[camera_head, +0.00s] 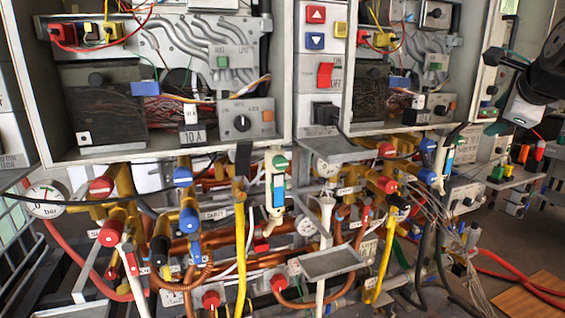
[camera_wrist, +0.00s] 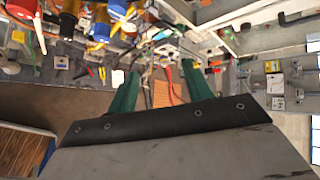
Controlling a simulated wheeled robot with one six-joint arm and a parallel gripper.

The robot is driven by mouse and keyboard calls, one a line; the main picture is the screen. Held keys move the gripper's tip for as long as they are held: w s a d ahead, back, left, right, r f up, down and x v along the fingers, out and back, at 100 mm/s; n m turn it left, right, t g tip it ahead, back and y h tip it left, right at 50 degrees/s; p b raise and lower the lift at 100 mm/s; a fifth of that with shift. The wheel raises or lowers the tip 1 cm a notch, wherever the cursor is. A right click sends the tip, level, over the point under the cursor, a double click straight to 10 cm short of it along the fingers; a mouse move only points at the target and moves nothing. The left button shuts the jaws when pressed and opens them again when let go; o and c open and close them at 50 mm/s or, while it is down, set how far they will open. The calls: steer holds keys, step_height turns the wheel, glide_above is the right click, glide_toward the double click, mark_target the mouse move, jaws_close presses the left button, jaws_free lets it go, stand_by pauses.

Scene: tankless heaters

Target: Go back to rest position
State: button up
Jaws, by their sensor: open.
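My gripper (camera_wrist: 160,82) shows in the wrist view with its two green fingers apart and nothing between them. Beyond the fingers are the floor, a wooden board (camera_wrist: 162,94) and a red hose (camera_wrist: 170,80). In the head view, my dark arm (camera_head: 541,68) is raised at the upper right edge, to the right of the open heater cabinets (camera_head: 293,142). My fingertips are hard to make out in that view.
Pipes, colored valves and a pressure gauge (camera_head: 46,198) crowd the space below the cabinets. A small grey tray (camera_head: 331,263) sticks out at the lower middle. Shelves with small parts (camera_head: 515,178) stand at the right. Loose cables hang at lower right.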

steer(key=s+a+f+n+g+y, duration=0.1)
steer(key=s+a+f+n+g, duration=0.2)
steer(key=s+a+f+n, duration=0.2)
steer(key=s+a+f+n+g+y, duration=0.1)
steer(key=s+a+f+n+g, duration=0.2)
steer(key=s+f+n, duration=0.6)
steer(key=s+a+f+n+g, duration=0.3)
steer(key=s+a+f+n, duration=0.4)
steer(key=s+n, duration=0.4)
steer(key=s+a, duration=0.1)
steer(key=s, duration=0.1)
steer(key=shift+s+f+g+y, duration=0.25)
steer(key=shift+s+g+y, duration=0.05)
steer(key=shift+s+y, duration=0.1)
steer(key=shift+a, duration=0.1)
